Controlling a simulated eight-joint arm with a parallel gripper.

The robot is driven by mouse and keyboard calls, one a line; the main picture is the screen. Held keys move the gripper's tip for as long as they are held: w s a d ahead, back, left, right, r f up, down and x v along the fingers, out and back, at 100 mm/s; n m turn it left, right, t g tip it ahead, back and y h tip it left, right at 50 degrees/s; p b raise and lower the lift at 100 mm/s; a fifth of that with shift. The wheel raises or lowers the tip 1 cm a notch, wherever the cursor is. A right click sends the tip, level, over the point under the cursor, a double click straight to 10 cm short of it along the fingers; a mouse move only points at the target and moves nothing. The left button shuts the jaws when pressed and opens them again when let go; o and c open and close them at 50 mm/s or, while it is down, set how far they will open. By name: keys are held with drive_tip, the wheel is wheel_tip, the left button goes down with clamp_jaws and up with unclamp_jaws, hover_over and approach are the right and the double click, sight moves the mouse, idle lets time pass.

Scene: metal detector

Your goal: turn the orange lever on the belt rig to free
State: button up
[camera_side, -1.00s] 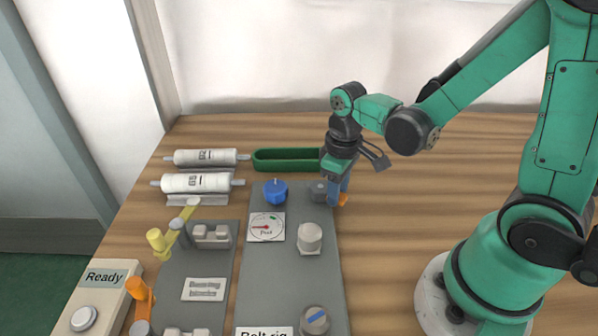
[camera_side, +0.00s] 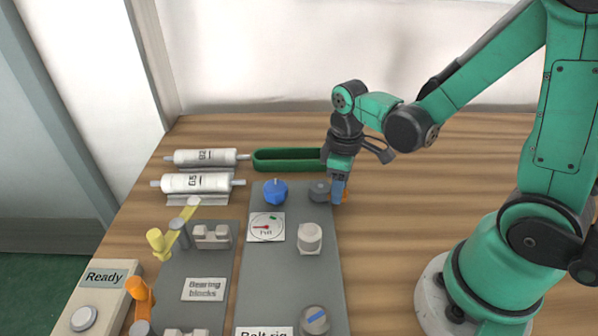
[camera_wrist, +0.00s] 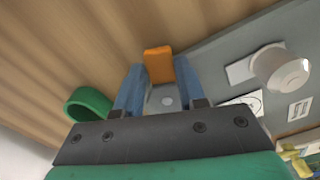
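The orange lever (camera_wrist: 158,64) sits on a grey round hub (camera_wrist: 165,98) at the far right corner of the grey belt rig plate (camera_side: 280,290). My gripper (camera_wrist: 160,75) has its blue fingers on either side of the lever, and the lever fills the gap at the tips. In the side view my gripper (camera_side: 338,190) points down beside the hub (camera_side: 319,190). Only a sliver of the lever (camera_side: 346,194) shows there behind the fingers.
The rig also bears a blue knob (camera_side: 275,190), a dial (camera_side: 266,227), a white knob (camera_side: 310,237) and a grey knob (camera_side: 315,319). Rollers (camera_side: 204,158) and a yellow-armed rig (camera_side: 160,242) stand left.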

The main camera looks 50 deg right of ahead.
drive_tip(key=o, duration=0.4)
drive_tip(key=shift+r, duration=2.8)
drive_tip(key=shift+a+r+m+t, duration=0.55)
drive_tip(key=shift+r+m+t, duration=0.3)
drive_tip(key=shift+t, duration=0.35)
drive_tip(key=shift+a+r+m+t, duration=0.5)
drive_tip(key=shift+r+m+t, duration=0.3)
drive_tip(key=shift+t, duration=0.4)
drive_tip(key=shift+a+r+m+t, duration=0.55)
drive_tip(key=shift+r+m+t, duration=0.25)
drive_tip(key=shift+t, duration=0.4)
